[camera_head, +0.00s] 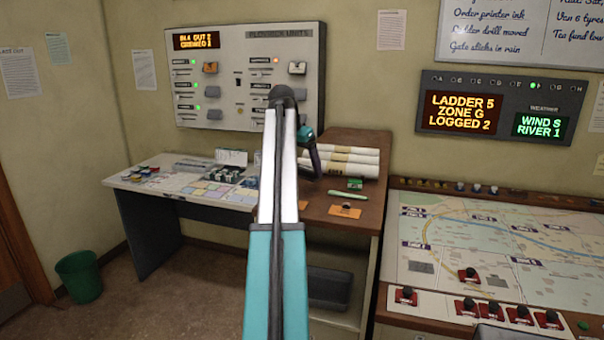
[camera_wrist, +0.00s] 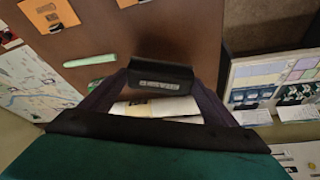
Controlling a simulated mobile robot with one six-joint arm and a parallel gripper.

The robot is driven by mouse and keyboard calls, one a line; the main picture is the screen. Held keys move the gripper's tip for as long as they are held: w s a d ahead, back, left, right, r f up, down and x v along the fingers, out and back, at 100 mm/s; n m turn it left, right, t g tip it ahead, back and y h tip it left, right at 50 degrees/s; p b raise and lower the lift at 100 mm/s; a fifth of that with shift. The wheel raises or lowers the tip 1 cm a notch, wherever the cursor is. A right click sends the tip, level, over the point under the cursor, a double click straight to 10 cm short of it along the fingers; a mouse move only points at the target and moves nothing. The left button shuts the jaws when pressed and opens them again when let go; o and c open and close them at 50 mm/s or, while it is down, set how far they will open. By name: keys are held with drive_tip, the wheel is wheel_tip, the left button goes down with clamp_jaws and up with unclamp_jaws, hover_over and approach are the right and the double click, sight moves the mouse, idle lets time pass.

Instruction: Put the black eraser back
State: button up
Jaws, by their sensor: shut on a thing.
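My gripper (camera_wrist: 160,80) is shut on the black eraser (camera_wrist: 163,72), which sits crosswise between the two fingertips in the wrist view with pale lettering on its side. In the head view my gripper (camera_head: 313,165) hangs over the brown cabinet top, close to the rolled papers; the eraser cannot be made out there. In the wrist view a white roll shows beyond the fingers near the palm. Whether the eraser touches the surface below cannot be told.
The brown top (camera_head: 378,205) holds white rolls (camera_head: 350,160), a green marker (camera_head: 348,195) and orange cards (camera_head: 345,210). A white desk (camera_head: 150,185) with cards stands left. The map table (camera_head: 480,240) is right. A whiteboard (camera_head: 530,45) hangs upper right.

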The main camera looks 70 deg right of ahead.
sight(301, 168)
drive_tip(key=shift+w+d, duration=0.1)
drive_tip(key=shift+w+d, duration=0.3)
drive_tip(key=shift+d, duration=0.15)
wheel_tip(301, 168, down, 2)
drive_tip(key=shift+a+p, duration=0.1)
drive_tip(key=shift+p, duration=0.6)
drive_tip(key=shift+f, duration=0.85)
drive_tip(key=shift+f, duration=0.1)
drive_tip(key=o, duration=1)
drive_tip(key=b+v, duration=0.2)
drive_tip(key=v, duration=1)
